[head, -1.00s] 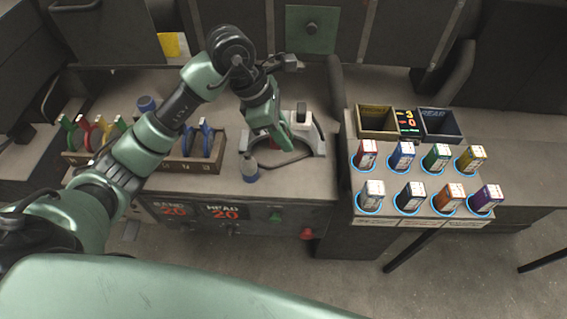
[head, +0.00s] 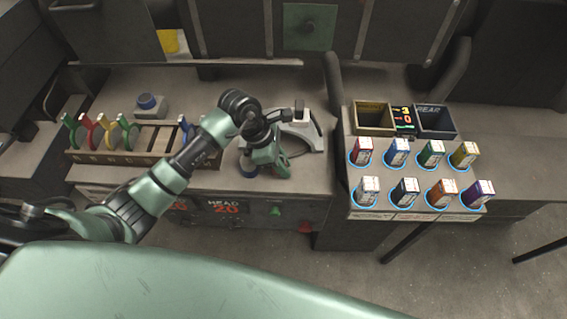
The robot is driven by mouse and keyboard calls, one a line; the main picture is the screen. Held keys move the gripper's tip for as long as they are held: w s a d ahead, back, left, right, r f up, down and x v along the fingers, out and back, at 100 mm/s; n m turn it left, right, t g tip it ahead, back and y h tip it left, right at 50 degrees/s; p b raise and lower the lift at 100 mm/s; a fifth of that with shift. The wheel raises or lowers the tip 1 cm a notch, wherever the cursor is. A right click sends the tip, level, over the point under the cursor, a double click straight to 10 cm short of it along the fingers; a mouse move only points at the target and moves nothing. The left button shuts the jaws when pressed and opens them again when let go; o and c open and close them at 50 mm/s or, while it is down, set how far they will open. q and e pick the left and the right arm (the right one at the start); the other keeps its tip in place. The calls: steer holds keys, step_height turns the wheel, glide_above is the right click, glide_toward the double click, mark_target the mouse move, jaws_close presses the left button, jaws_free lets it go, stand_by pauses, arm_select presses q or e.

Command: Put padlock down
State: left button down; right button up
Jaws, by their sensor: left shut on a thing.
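My left gripper (head: 278,164) reaches in from the left and points down low over the front of the bench, just in front of the white curved device (head: 317,140). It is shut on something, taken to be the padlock. The padlock cannot be made out, since the gripper hides it or it is too small. My right gripper is not in view.
A wooden rack (head: 120,158) with several coloured forked pieces stands left, partly behind my arm. Right is a stand (head: 420,198) with several coloured boxes and two open bins (head: 375,119). The bench behind the rack is mostly clear.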

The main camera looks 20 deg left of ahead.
arm_select(q)
steer(key=shift+f, duration=0.2)
steer(key=c, duration=1.3)
jaws_free()
steer(key=shift+r, duration=0.1)
